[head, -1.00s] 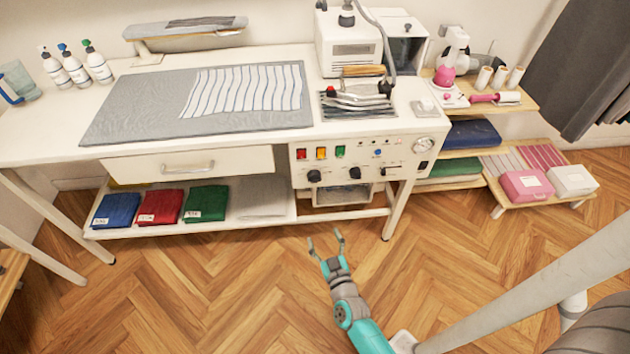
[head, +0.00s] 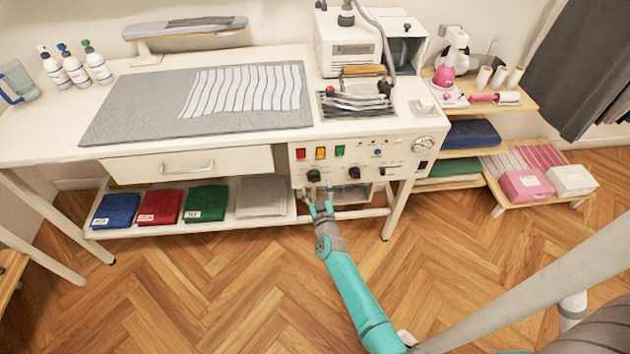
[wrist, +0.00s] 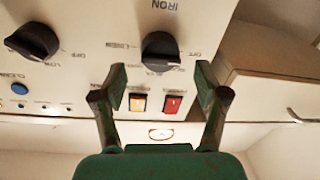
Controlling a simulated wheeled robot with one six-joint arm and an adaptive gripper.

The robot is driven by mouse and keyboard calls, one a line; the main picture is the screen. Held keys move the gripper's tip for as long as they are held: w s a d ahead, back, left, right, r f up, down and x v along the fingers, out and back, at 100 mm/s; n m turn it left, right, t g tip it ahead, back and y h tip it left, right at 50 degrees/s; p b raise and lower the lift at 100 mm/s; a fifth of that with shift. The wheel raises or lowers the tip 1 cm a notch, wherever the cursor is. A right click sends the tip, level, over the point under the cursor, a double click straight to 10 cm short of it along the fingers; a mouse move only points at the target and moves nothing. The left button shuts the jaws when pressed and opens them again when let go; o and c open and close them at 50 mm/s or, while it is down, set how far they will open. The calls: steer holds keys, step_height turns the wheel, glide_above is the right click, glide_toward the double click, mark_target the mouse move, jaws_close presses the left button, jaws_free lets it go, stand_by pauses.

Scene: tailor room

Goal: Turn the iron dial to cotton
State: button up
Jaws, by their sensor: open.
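The iron dial (wrist: 160,50) is a black knob on the white control panel, with IRON printed beside it and OFF and LINEN around it; a further label is partly covered. In the head view it is the left black knob (head: 313,175). Its pointer setting cannot be read. My gripper (wrist: 161,80) is open and empty, its two fingers spread to either side below the dial in the wrist view, apart from it as far as I can tell. In the head view my gripper (head: 318,196) is just below and in front of the dial.
A second black knob (wrist: 33,41) is beside the iron dial. Orange (wrist: 137,102) and red (wrist: 172,104) switches show between my fingers. A white drawer (head: 187,166) is left of the panel. An iron (head: 360,97) rests on the table above. The floor in front is clear.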

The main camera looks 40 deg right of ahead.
mark_target(315, 181)
steer(key=shift+x, duration=1.75)
steer(key=c, duration=1.1)
